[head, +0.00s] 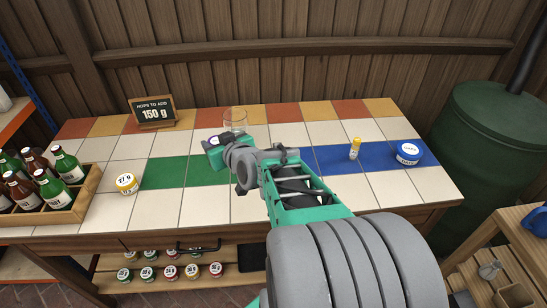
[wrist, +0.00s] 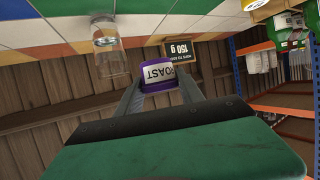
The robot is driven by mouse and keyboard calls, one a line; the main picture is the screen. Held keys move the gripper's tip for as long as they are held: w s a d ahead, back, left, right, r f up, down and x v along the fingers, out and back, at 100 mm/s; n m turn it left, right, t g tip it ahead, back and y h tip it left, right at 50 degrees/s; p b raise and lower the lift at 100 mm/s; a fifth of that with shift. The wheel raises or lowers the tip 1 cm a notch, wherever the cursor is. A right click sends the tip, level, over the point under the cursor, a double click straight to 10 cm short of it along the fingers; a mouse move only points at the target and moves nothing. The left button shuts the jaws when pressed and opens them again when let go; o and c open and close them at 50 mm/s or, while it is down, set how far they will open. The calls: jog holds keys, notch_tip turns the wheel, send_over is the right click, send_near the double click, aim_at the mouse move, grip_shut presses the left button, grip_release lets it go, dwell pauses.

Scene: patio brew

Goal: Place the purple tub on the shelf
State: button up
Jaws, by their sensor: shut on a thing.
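The purple tub (wrist: 158,77) with a white label is held between my gripper's two fingers in the wrist view, where the scene appears upside down. My gripper (head: 222,143) is shut on it above the tiled bench, near the green tiles. In the head view my gripper and arm mostly hide the tub. A shelf unit with orange beams and blue posts (head: 15,119) stands at the left edge of the head view; it also shows at the right of the wrist view (wrist: 285,110). A lower shelf (head: 110,287) under the bench holds several small jars.
A clear glass jar (head: 235,118) stands behind my gripper. A "150 g" sign (head: 153,113) is at the back left. A bottle crate (head: 75,208) and yellow-lidded tub (head: 127,184) are left.

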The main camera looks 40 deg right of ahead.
jog(key=s+d+f+m+h+b, duration=0.1)
jog(key=s+d+b, duration=0.4)
jog(key=d, duration=0.4)
jog(key=s+d+f+b, duration=0.2)
jog(key=s+d, duration=0.5)
jog(key=d, duration=0.2)
jog(key=f+x, duration=0.1)
jog(key=x, duration=0.4)
jog(key=s+f+x, duration=0.1)
jog(key=x, duration=0.4)
jog(key=f+b+x, duration=0.1)
jog(key=x, duration=0.5)
jog(key=shift+s+d+f, duration=0.1)
jog(key=shift+s+f, duration=0.05)
notch_tip(320, 180, down, 3)
jog(key=shift+r, duration=0.1)
jog(key=shift+f+b, duration=0.35)
jog(key=shift+b, duration=0.05)
jog(key=o, duration=1.3)
jog(key=shift+o, duration=0.2)
jog(key=shift+r, duration=0.1)
